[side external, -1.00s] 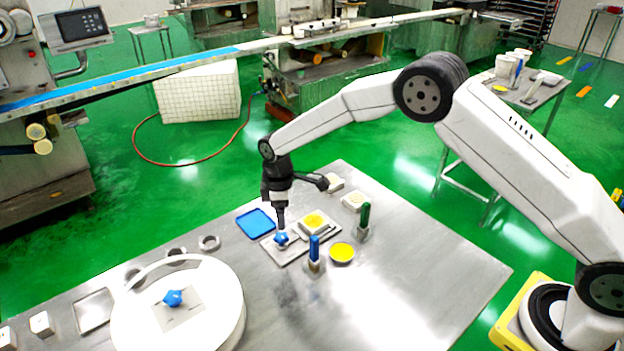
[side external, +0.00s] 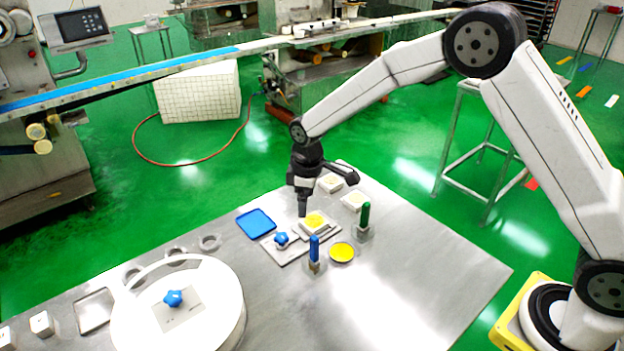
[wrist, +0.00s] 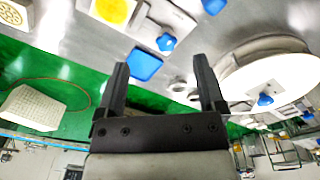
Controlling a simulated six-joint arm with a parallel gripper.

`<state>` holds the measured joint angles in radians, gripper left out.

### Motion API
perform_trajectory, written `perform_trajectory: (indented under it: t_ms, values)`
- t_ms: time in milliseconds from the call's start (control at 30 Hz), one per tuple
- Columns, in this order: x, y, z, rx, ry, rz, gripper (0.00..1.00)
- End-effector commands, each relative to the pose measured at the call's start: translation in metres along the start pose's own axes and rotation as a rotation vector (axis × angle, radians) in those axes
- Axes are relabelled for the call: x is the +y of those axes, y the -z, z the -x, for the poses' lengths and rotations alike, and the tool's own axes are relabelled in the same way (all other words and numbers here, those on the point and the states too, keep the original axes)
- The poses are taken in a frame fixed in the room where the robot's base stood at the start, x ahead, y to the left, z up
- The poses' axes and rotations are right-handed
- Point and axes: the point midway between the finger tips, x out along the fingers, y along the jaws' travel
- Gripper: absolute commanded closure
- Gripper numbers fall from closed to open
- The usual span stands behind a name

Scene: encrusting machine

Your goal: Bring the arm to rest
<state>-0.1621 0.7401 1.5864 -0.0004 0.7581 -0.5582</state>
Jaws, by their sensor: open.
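My gripper (side external: 303,212) is raised above the steel table (side external: 400,290), its fingers pointing down near the tray (side external: 290,252). In the wrist view my gripper (wrist: 160,80) shows two dark fingers spread apart with nothing between them. A blue star knob (side external: 281,239) stands on the left part of the tray, apart from the fingers. A white block with a yellow top (side external: 314,222) sits on the tray's right part, close to the fingertips in the side view; whether they touch cannot be told.
A blue square dish (side external: 256,223) lies left of the tray. A blue-handled tool (side external: 314,250), a green-handled tool (side external: 364,220) and a yellow dish (side external: 342,253) stand to the right. A round white drum (side external: 215,320) with a blue knob (side external: 173,298) fills the front left.

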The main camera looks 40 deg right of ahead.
Motion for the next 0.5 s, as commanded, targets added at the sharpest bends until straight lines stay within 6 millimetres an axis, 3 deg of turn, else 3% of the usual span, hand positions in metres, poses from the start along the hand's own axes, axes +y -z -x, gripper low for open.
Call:
perform_trajectory:
  t_ms: [200, 500]
  values:
    - [-0.008, -0.047, 0.027, 0.034, -0.022, -0.163, 0.11]
    - [-0.03, -0.114, 0.052, 0.084, -0.047, -0.384, 0.11]
